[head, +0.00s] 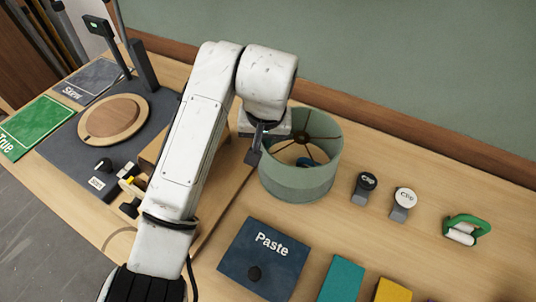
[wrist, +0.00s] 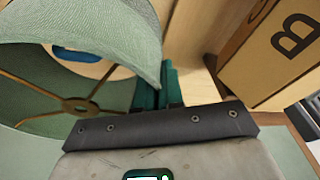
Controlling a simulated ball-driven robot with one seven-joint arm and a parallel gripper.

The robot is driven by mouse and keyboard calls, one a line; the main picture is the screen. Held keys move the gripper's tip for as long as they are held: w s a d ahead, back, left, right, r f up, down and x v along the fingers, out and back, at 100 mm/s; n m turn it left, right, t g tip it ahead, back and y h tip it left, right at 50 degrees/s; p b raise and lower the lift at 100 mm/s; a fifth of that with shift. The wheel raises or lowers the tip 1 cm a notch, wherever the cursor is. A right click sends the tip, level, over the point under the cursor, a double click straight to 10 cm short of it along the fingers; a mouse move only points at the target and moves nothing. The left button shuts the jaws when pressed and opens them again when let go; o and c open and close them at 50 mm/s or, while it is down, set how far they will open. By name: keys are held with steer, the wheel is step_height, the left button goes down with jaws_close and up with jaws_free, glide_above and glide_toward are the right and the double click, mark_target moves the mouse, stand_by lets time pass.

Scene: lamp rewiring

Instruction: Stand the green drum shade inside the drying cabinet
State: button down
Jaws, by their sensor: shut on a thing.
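The green drum shade (head: 298,183) is upright on or just above the bench, right of my arm; I cannot tell whether it touches the wood. Its open top shows a brown spoked ring. My gripper (head: 257,147) is at the shade's left rim, shut on its wall. In the wrist view the shade (wrist: 125,32) fills the upper left, and the dark teal fingers of my gripper (wrist: 158,88) close at its edge. A blue thing shows through the shade. I cannot make out the drying cabinet in either view.
Two Clip pieces (head: 366,184) (head: 403,203) and a green-handled roller (head: 466,229) stand right of the shade. A dark Paste pad (head: 263,258) lies in front. A box marked B (wrist: 275,50) is close right of my fingers. A wall rises behind the bench.

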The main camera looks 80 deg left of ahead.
steer(key=shift+f+p, duration=0.3)
steer(key=shift+f, duration=2.25)
steer(key=shift+f, duration=0.1)
steer(key=c, duration=1.3)
jaws_free()
steer(key=shift+o, duration=0.2)
